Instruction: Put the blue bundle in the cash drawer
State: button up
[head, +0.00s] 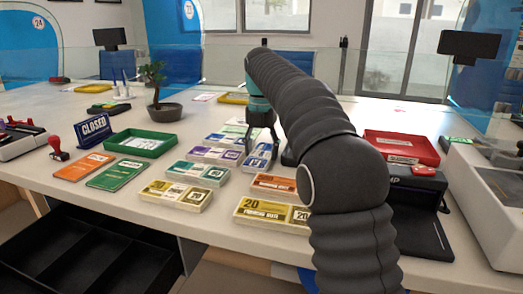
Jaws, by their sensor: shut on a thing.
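My gripper (262,138) points down among the banknote bundles in the middle of the counter, its fingers shut on the blue bundle (257,160). The bundle is pale blue, banded, and turned at an angle to its neighbours. I cannot tell whether it touches the counter or is slightly raised. My arm hides the area to its right. The cash drawer (93,252) is black, open and divided into compartments, below the counter's front edge at lower left. The parts of it in view look empty.
Purple (214,155), teal (199,173), yellow (174,195) and orange (272,184) bundles lie close around the gripper. A green tray (140,143), a CLOSED sign (93,130) and a potted bonsai (161,97) stand left. A red tray (400,148) is right.

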jog(key=shift+f, duration=0.15)
jog(key=o, duration=0.9)
